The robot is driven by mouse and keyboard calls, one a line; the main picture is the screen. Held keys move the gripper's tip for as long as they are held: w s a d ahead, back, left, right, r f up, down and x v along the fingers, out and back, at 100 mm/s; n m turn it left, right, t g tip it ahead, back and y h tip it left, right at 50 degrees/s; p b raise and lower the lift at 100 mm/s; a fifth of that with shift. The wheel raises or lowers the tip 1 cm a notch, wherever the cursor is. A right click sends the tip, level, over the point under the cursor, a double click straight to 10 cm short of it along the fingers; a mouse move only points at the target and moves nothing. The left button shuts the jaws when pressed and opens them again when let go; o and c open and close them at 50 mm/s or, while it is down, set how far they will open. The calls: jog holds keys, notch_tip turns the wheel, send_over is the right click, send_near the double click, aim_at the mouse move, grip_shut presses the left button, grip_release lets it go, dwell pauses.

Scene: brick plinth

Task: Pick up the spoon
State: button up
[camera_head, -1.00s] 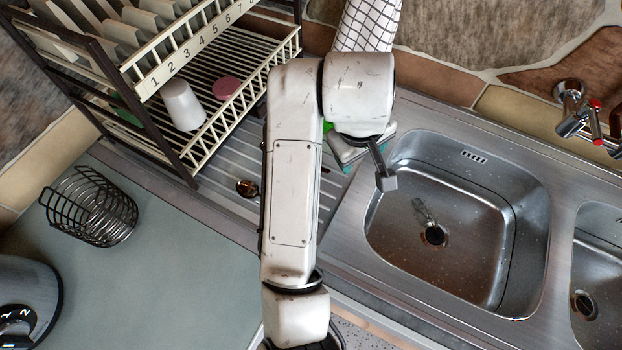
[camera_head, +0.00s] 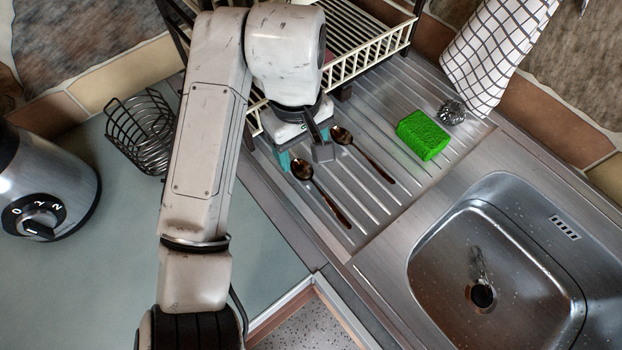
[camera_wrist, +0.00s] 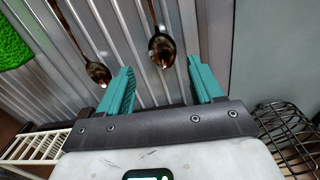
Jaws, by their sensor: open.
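Two dark metal spoons lie on the ribbed steel drainboard. The nearer spoon (camera_head: 324,196) has its bowl beside my gripper (camera_head: 304,157) and its handle running down to the right. The other spoon (camera_head: 366,156) lies roughly parallel, farther up and right. In the wrist view, the nearer spoon's bowl (camera_wrist: 161,49) shows between and just beyond the teal fingertips of my gripper (camera_wrist: 160,67). The other spoon's bowl (camera_wrist: 97,72) lies just left of the left finger. My gripper is open and empty; I cannot tell its height above the board.
A green sponge (camera_head: 423,135) and a metal scourer (camera_head: 452,112) lie right of the spoons. A dish rack (camera_head: 372,48) stands behind my gripper, and a wire basket (camera_head: 142,132) is to the left. A checked towel (camera_head: 497,50) hangs at the back. The sink (camera_head: 430,250) is at right.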

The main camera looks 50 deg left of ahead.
aim_at(303, 173)
jog(key=f, duration=0.1)
jog(key=f+b, duration=0.1)
jog(key=f, duration=0.1)
jog(key=shift+s+d+f, duration=0.15)
jog(key=shift+s+d, duration=0.05)
jog(key=shift+d, duration=0.1)
jog(key=shift+f, duration=0.85)
jog(key=shift+c, duration=0.2)
jog(key=c, duration=1)
jog(key=shift+r, duration=0.1)
